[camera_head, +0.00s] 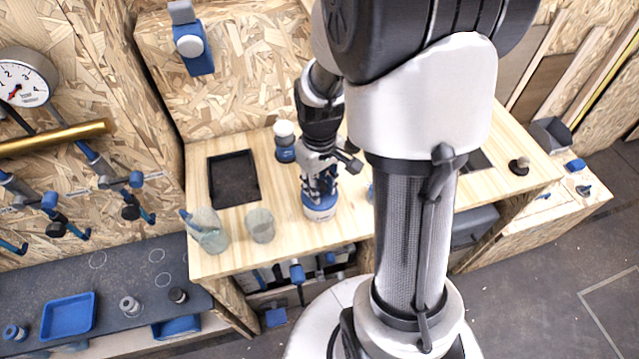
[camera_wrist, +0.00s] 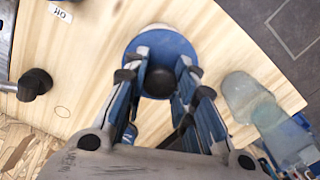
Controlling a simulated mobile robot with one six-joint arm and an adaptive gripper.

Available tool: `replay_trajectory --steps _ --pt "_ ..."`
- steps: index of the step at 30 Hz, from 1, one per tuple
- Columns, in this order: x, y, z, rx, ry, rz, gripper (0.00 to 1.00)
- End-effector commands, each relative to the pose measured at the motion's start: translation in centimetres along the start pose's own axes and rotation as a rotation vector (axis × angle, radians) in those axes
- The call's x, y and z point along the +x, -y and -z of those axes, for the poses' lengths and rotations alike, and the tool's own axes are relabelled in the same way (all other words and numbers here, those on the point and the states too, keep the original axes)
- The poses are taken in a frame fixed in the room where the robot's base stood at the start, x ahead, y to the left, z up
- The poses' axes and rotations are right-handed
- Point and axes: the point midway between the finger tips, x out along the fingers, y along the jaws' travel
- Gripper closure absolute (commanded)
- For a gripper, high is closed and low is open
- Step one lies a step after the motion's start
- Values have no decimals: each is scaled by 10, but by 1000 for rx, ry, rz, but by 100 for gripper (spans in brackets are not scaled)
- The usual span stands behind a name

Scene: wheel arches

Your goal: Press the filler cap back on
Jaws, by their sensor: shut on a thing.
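A blue and white container (camera_head: 320,208) stands upright on the wooden worktop, with my gripper (camera_head: 319,178) directly over it. In the wrist view, its round blue top (camera_wrist: 148,45) lies beyond my gripper (camera_wrist: 159,74). A dark, round cap (camera_wrist: 159,82) sits between the fingers, which are closed around it. In the wrist view the cap lines up with the blue top. I cannot tell whether it touches or is seated, as the fingers hide the contact. In the head view the fingers cover the cap.
Two translucent cups (camera_head: 208,232) (camera_head: 260,225) stand left of the container. A black tray (camera_head: 232,178) lies farther left. A white-topped blue container (camera_head: 285,140) stands behind, and a dark knob (camera_head: 519,166) sits at the right. A label (camera_wrist: 60,12) reads "Oil". Bare worktop lies around the container.

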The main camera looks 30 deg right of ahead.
Motion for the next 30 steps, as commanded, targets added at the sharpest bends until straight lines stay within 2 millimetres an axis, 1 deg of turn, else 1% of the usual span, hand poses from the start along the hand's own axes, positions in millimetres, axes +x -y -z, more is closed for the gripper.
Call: replay_trajectory --steps 2,3,12,13,20,28,30 --pt "0 0 0 0 0 0 95" --pt "0 0 0 0 0 0 73" --pt "0 0 0 0 0 0 53" --pt "0 0 0 0 0 0 52" --pt "0 0 0 0 0 0 51" --pt "0 0 0 0 0 0 33" --pt "0 0 0 0 0 0 31"
